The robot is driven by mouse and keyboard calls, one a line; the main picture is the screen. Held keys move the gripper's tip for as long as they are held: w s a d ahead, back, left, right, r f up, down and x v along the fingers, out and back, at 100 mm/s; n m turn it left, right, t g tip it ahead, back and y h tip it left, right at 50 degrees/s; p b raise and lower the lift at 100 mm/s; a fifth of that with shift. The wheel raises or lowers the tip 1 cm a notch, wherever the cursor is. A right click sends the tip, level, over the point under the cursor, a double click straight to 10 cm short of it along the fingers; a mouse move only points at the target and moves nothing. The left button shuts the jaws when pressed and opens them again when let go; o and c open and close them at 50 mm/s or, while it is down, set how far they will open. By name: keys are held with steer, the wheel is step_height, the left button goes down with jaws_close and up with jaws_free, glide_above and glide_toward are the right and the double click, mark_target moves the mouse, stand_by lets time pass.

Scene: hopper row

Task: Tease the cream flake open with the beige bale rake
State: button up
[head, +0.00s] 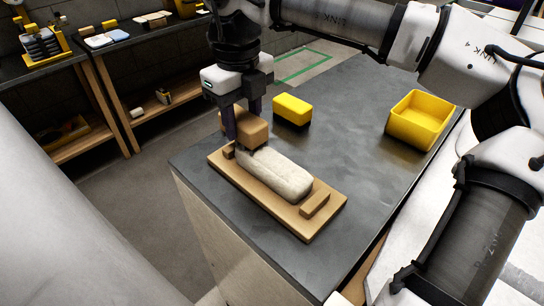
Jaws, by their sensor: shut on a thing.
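The cream flake (277,174) lies lengthwise on a tan wooden board (290,214) near the front of the dark bench top. It looks like a rounded, fuzzy bar. My gripper (243,124) points down over the flake's far left end. It is shut on a beige block, the bale rake (249,131), with one dark finger showing on each side. The rake's underside is at or just above the flake's end; I cannot tell whether they touch. Any teeth under the rake are hidden.
A yellow block (292,109) stands just behind the board. An open yellow bin (419,119) stands at the right of the bench. The board has small end blocks, one (315,204) at the near right. The bench top (345,130) between block and bin is clear.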

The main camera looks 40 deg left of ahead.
steer(key=shift+r+p, duration=0.45)
steer(key=shift+r, duration=0.4)
step_height(320, 180, up, 4)
steer(key=p, duration=0.3)
steer(key=shift+r, duration=0.1)
